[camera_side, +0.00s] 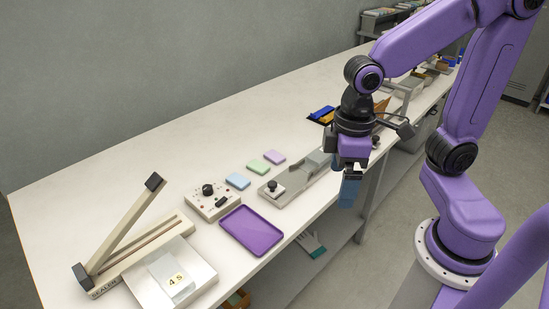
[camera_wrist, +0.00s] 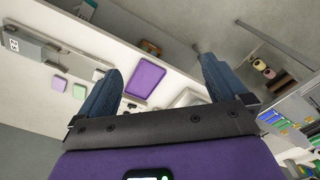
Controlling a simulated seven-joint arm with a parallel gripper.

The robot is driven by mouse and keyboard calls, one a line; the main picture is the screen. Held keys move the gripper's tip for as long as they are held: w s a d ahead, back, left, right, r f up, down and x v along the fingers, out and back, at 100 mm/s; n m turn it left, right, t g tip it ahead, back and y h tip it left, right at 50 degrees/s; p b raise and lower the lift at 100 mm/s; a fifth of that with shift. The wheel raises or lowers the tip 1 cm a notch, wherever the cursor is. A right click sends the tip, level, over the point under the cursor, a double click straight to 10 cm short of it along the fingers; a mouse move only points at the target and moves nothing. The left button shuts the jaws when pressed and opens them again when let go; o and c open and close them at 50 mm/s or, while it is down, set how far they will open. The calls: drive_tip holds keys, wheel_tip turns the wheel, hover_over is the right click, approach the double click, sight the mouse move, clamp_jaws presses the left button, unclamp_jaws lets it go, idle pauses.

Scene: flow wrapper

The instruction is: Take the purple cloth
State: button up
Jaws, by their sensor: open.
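The purple cloth (camera_side: 274,156) is a small flat lilac square lying on the white bench, the farthest of a row of three cloths. It also shows in the wrist view (camera_wrist: 58,83) at the left, outside my fingers. The green cloth (camera_side: 258,167) and the blue cloth (camera_side: 238,181) lie beside it, apart from each other. My gripper (camera_side: 348,199) is open and empty, with blue fingers pointing down. It hangs near the bench's front edge, to the right of the cloths and well apart from them. Nothing hides the purple cloth.
A grey metal fixture with a black knob (camera_side: 273,188) stands between my gripper and the cloths. A purple tray (camera_side: 235,226), a control box (camera_side: 212,201), a sealer (camera_side: 125,235) and a scale (camera_side: 190,285) are further left. The bench behind the cloths is clear.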

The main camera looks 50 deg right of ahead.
drive_tip(key=w+a+m, duration=0.2)
drive_tip(key=w+m, duration=0.5)
drive_tip(key=w, duration=0.6)
drive_tip(key=w+d+m, duration=0.4)
drive_tip(key=w+m, duration=0.2)
drive_tip(key=w, duration=0.6)
drive_tip(key=m, duration=1.4)
hover_over(275, 155)
wheel_tip(275, 155, down, 8)
wheel_tip(275, 155, down, 17)
drive_tip(key=shift+f, duration=0.1)
drive_tip(key=c, duration=0.9)
